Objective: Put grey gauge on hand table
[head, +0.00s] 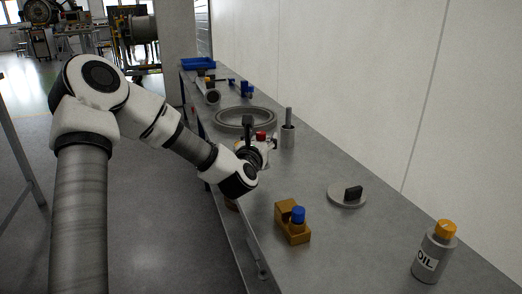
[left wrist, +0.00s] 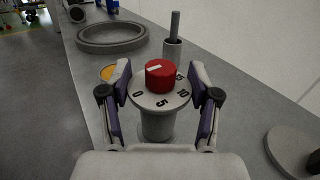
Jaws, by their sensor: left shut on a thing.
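The grey gauge (left wrist: 158,118) has a dial marked with numbers and a red knob on top. It stands upright between the fingers of my left gripper (left wrist: 159,108), which is shut on it. In the head view the red knob (head: 261,136) shows above my left gripper (head: 257,153), over the near edge of the long grey table (head: 330,235). The gripper hides most of the gauge there. I cannot tell whether its base touches the table top. My right gripper is not in view.
A large grey ring (head: 245,118) and a grey cylinder with a rod (head: 288,134) are close by. A brass block with a blue knob (head: 293,222), a disc with a black handle (head: 347,195) and an oil bottle (head: 434,252) stand nearer. A blue tray (head: 198,63) is far back.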

